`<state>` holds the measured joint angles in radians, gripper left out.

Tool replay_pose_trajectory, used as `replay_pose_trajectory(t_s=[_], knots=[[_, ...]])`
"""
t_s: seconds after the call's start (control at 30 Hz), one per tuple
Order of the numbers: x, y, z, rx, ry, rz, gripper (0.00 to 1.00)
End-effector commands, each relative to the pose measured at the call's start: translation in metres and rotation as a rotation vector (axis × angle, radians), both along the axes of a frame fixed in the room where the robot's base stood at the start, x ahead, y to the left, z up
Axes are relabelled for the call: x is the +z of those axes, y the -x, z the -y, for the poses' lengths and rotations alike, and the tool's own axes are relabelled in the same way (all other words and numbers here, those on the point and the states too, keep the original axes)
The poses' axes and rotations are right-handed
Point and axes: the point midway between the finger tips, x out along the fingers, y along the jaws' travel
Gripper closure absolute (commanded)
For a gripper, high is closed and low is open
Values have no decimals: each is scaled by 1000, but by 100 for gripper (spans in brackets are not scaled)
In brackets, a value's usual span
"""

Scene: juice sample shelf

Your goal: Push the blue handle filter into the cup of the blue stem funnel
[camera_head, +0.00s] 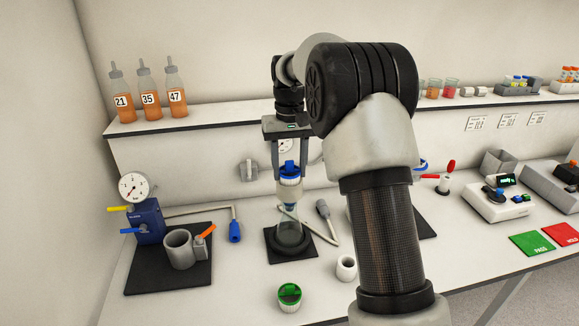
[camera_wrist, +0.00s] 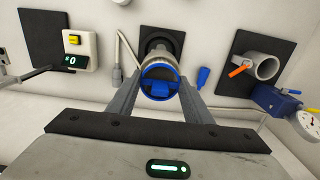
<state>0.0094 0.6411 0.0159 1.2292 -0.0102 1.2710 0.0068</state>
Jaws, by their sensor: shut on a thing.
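My gripper (camera_head: 290,172) points down with its two fingers on either side of the blue handle filter (camera_head: 290,170) and is shut on it. In the wrist view the filter's blue ring and crossbar handle (camera_wrist: 160,88) show between the fingers. The filter is upright at the top of the clear funnel cup (camera_head: 289,190), in line with it. I cannot tell how deep it sits. The funnel stands above a clear flask (camera_head: 290,238) on a black mat (camera_head: 275,256). The funnel's stem is hard to make out.
A green-topped piece (camera_head: 289,295) and a small white cup (camera_head: 346,268) stand in front. A blue pump with a gauge (camera_head: 147,220) and a grey holder with an orange lever (camera_head: 180,249) are at left. Numbered bottles (camera_head: 149,98) stand on the back shelf.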

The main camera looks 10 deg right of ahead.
Motion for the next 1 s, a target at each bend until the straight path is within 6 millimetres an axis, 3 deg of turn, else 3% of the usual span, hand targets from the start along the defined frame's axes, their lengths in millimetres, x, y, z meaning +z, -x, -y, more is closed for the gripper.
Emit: replay_pose_trajectory(t_s=[1.0], knots=[[-8, 0, 0, 0, 0, 0, 76]])
